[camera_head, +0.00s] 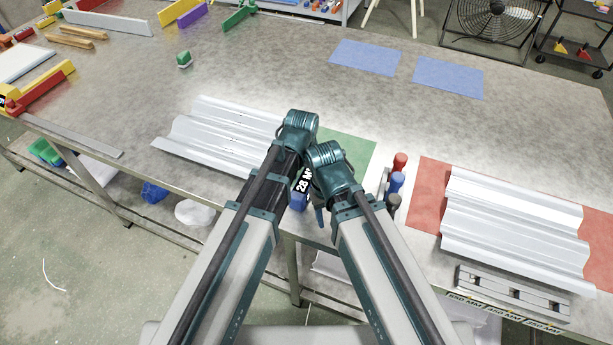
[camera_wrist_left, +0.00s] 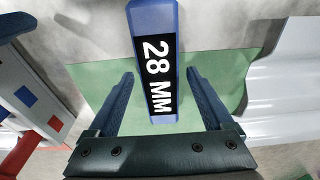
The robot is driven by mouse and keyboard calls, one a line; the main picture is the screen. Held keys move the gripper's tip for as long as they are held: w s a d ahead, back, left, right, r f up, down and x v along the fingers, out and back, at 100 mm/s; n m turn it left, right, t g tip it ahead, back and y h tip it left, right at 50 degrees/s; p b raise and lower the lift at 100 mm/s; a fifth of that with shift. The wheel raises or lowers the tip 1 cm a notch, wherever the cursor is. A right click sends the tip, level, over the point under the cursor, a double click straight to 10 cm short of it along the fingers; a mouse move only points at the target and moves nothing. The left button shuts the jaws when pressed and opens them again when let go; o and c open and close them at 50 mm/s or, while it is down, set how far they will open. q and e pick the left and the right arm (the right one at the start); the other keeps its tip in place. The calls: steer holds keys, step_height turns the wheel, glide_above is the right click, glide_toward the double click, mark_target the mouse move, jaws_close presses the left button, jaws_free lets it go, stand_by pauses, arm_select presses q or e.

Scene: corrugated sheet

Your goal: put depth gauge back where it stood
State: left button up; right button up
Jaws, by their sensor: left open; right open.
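The blue depth gauge with a black "28 MM" label (camera_wrist_left: 158,65) is over the green mat (camera_wrist_left: 232,75) in the left wrist view. My left gripper (camera_wrist_left: 160,78) is open, with one finger on each side of the gauge and gaps between. In the head view the gauge's blue end (camera_head: 298,201) and part of its label show beneath my arms; the rest is hidden. The green mat (camera_head: 352,150) lies between the sheets. My right gripper (camera_head: 319,196) is close beside the gauge, largely hidden by its own wrist, open.
Corrugated sheets (camera_head: 222,128) lie left of the mat; more (camera_head: 512,228) lie on a red mat (camera_head: 428,185) at right. A rack with red, blue and grey handles (camera_head: 397,182) stands right of my grippers. A slotted block (camera_head: 512,292) sits at the front edge. The table's middle is clear.

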mark_target(304, 181)
arm_select(q)
step_height(304, 181, up, 11)
steer(key=s+p, duration=0.1)
steer(key=p, duration=0.9)
steer(key=shift+a+r, duration=0.15)
steer(key=shift+a, duration=0.15)
steer(key=shift+s, duration=0.15)
steer(key=s+a+g+y, duration=0.1)
steer(key=s+a, duration=0.4)
steer(key=s, duration=0.6)
steer(key=shift+s+a+n+y, duration=0.2)
steer(key=shift+s+n+y, duration=0.1)
steer(key=shift+y, duration=0.1)
